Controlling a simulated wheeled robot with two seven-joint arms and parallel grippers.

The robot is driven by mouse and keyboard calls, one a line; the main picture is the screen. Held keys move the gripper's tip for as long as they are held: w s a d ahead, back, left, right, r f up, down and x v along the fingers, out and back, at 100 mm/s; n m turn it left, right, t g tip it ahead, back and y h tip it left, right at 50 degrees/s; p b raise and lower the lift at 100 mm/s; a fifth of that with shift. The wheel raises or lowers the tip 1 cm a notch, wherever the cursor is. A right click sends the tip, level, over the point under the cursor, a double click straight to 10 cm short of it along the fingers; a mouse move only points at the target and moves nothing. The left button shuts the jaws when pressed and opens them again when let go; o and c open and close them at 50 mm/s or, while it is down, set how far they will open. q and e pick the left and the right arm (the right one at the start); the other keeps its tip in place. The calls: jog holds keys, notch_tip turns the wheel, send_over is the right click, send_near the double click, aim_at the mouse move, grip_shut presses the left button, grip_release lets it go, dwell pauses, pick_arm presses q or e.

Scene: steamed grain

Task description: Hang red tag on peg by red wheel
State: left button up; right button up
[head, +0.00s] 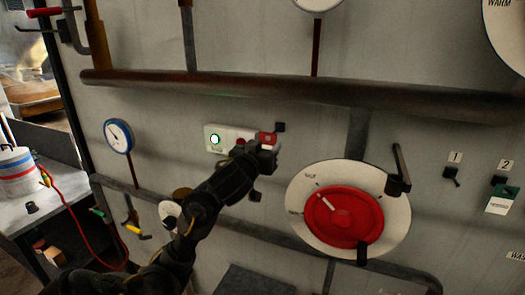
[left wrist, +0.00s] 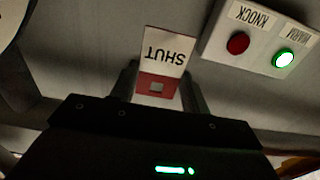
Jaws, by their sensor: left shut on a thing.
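The red tag (left wrist: 164,50) has a white part reading SHUT, upside down in the left wrist view, and a red end with a small square hole. My left gripper (left wrist: 157,92) is shut on its red end. In the head view the left gripper (head: 267,147) is up at the wall, with the red of the tag (head: 267,138) at its tip. The red wheel (head: 345,217) sits on a white dial to the lower right. A small dark peg (head: 280,127) is just right of the tag and another (head: 256,196) is left of the dial; whether the tag touches either is unclear.
A panel with a green light (head: 214,139) is left of the gripper. Peg 1 (head: 450,173) is bare; a green-and-white tag (head: 500,201) hangs below peg 2. A black lever (head: 400,170) juts out by the dial. A thick pipe (head: 300,88) runs above.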

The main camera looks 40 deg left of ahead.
pick_arm(q)
jog(key=shift+w+a+f+b, duration=0.15)
jog(key=shift+w+a+b, duration=0.2)
jog(key=shift+w, duration=0.15)
jog(key=shift+w+a+f+b, duration=0.1)
jog(key=shift+w+a+b, duration=0.15)
jog(key=shift+w, duration=0.25)
jog(key=shift+b+x, duration=0.8)
jog(key=shift+x, duration=0.25)
jog(key=shift+b+x, duration=0.85)
jog(key=shift+x, duration=0.35)
jog(key=shift+w+d, duration=0.1)
jog(key=shift+d, duration=0.05)
jog(key=o, duration=1.1)
